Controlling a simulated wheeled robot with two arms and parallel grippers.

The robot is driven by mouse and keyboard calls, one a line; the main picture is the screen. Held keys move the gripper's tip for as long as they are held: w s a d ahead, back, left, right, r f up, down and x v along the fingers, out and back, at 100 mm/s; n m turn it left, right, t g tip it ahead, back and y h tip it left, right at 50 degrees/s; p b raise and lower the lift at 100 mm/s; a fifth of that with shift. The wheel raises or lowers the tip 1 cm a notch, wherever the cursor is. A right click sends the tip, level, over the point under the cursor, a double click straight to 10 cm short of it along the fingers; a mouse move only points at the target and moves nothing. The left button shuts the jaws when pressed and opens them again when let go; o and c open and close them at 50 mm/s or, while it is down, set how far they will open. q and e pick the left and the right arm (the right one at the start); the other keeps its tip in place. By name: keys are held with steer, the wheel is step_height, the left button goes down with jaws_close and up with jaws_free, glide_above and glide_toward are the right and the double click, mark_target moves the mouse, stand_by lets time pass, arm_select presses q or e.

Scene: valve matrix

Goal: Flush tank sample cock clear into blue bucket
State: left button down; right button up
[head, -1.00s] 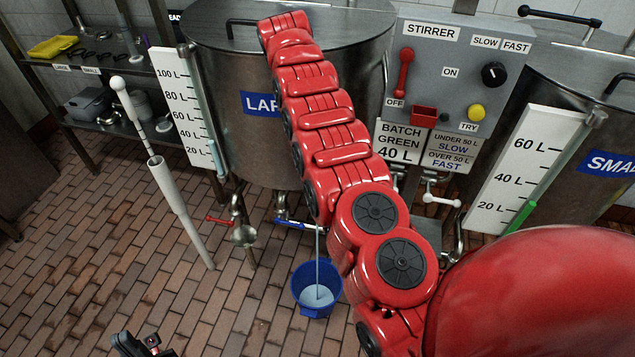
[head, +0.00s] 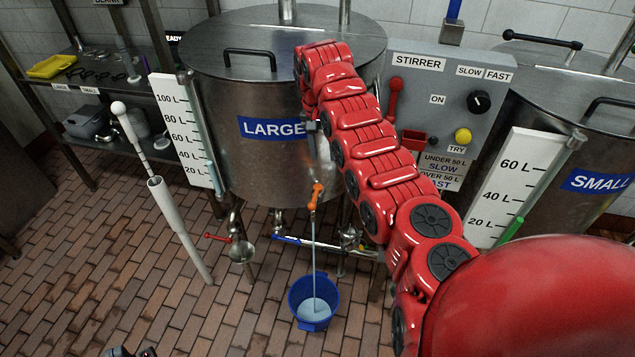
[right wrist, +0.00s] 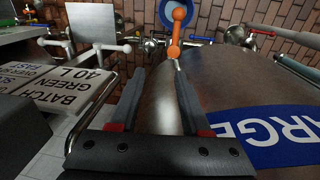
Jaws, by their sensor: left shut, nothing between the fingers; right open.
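The sample cock with its orange handle (head: 316,193) sits low on the front of the steel tank labelled LARGE (head: 235,165). A thin pale stream runs from it into the blue bucket (head: 310,322) on the floor, which holds some pale liquid. In the right wrist view the orange handle (right wrist: 175,30) lies beyond my right gripper (right wrist: 158,72), whose fingers are open and empty, apart from the handle. In the head view this gripper is mostly hidden by my red arm, close to the tank's front. My left gripper (head: 130,352) is shut, mostly cut off at the bottom edge.
A blue-handled valve (head: 287,239) and a red-handled valve (head: 217,237) are under the tank. The stirrer box (head: 430,100) stands right of it, beside the SMALL tank (head: 560,150). A white tube (head: 180,225) leans at left. The floor left of the bucket is clear.

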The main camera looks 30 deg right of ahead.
step_height(320, 180, up, 4)
steer(key=s+t+y+p, duration=0.2)
steer(key=s+p, duration=0.1)
steer(key=p, duration=0.4)
glide_toward(317, 193)
steer(key=shift+y, duration=0.3)
steer(key=f, duration=0.6)
steer(key=shift+w+a+f, duration=0.3)
steer(key=shift+w+a, duration=0.05)
steer(key=shift+w, duration=0.05)
steer(key=shift+w+f, duration=0.1)
steer(key=shift+f, duration=0.55)
jaws_close()
